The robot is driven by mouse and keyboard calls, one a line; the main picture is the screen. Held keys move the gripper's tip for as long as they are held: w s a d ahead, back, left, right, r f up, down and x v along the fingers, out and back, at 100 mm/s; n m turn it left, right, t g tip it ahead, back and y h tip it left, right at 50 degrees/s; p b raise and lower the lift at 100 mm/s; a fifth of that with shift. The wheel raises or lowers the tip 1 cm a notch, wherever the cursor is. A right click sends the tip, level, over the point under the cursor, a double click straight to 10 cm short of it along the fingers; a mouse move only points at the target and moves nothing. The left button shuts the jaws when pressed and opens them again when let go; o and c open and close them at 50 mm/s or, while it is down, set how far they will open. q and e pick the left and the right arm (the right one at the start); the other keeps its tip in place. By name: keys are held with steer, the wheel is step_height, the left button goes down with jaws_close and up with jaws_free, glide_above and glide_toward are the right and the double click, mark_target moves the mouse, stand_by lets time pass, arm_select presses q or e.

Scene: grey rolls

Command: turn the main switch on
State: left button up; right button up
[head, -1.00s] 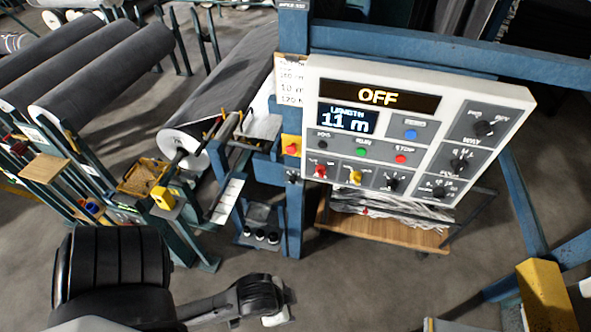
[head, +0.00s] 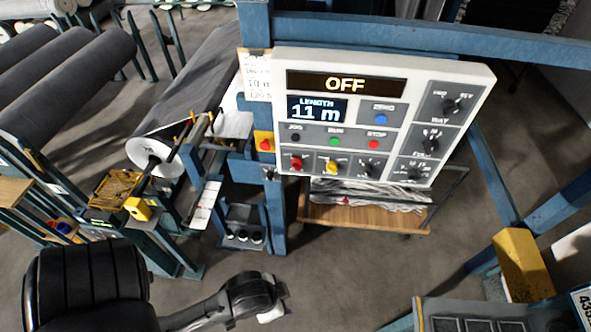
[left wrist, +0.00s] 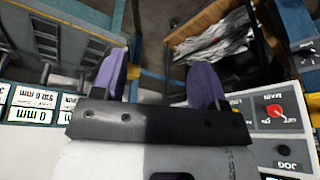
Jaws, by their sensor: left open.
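The main switch is a red rotary knob (head: 296,162) at the lower left of the white control panel (head: 485,75). It also shows in the left wrist view (left wrist: 275,111), labelled MAIN, at the right edge. The panel's top display (head: 346,84) reads OFF. My left arm comes in at the lower left of the head view, its end below the panel and apart from it; the fingers are not clear there. In the left wrist view my left gripper (left wrist: 158,82) is open and empty, its two purple fingers apart, with the knob to their right. My right gripper is not in view.
A yellow knob (head: 332,167) and a black knob sit right of the red one. A red button on a yellow box (head: 264,144) is left of the panel. A blue post (head: 277,215) and wooden-topped cart (head: 370,218) stand below. Grey rolls (head: 75,80) lie left.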

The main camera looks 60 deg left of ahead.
arm_select(q)
steer(key=w+f+t+b, duration=0.2)
steer(key=w+f+b, duration=0.1)
steer(key=w+b, duration=0.25)
steer(key=n+t+y+b, duration=0.5)
steer(key=n+y+b, duration=0.3)
steer(key=n+y, duration=0.5)
glide_toward(296, 166)
steer(key=shift+m+y, duration=0.3)
steer(key=shift+y, duration=0.4)
steer(key=p+x, duration=0.1)
steer(key=x, duration=0.1)
steer(key=f+p+x, duration=0.1)
steer(key=x, duration=0.2)
steer(key=p+x, duration=0.1)
steer(key=x, duration=0.2)
steer(key=shift+w+f, duration=0.3)
steer(key=shift+f, duration=0.05)
steer(key=shift+x, duration=0.75)
